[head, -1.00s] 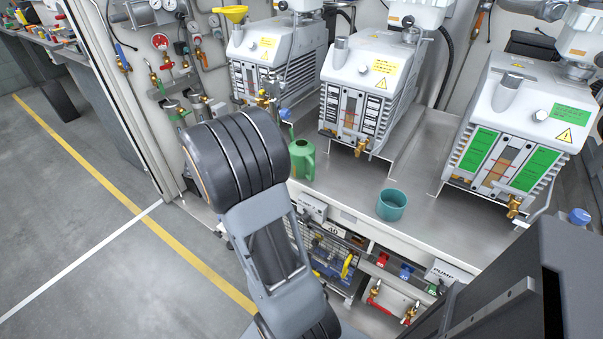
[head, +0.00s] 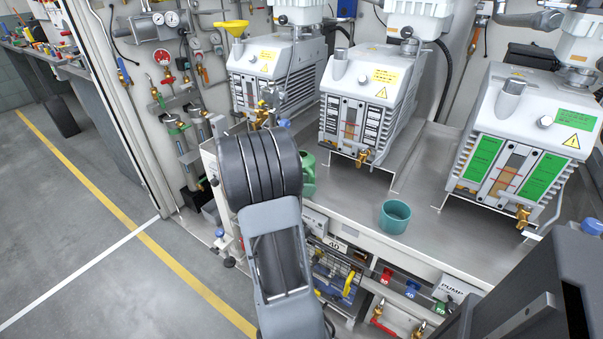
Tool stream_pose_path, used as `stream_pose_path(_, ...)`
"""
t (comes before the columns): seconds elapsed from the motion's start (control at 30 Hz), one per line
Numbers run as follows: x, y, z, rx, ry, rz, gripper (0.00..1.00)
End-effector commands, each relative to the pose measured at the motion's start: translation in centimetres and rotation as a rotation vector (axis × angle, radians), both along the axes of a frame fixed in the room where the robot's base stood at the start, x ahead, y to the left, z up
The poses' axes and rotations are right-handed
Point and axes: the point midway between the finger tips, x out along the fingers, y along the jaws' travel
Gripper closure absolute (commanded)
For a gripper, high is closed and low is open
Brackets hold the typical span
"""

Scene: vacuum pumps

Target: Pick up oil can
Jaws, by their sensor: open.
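A green can (head: 308,177), which looks like the oil can, stands upright on the metal bench (head: 355,200) below the left and middle pumps. My arm's dark, rounded joint covers its left part in the head view. My gripper is not in view, so I cannot tell how it lies relative to the can.
A teal open cup (head: 395,217) stands on the bench to the right of the can. Three pumps line the back: left (head: 268,60), middle (head: 372,90) and right (head: 530,125). Brass drain taps stick out in front.

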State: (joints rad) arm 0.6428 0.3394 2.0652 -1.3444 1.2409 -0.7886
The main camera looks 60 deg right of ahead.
Motion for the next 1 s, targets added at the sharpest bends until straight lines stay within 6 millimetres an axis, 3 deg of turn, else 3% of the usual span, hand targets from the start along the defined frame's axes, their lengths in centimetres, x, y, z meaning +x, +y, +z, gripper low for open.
stream_pose_path(0.2,-1.2,-1.8,-1.0,-0.001,0.001,-0.001,0.54)
stream_pose_path(0.53,-1.4,-2.1,-1.1,0.0,0.0,0.001,0.55)
stream_pose_path(1.0,-1.3,-2.0,-1.1,0.0,0.0,0.001,1.0)
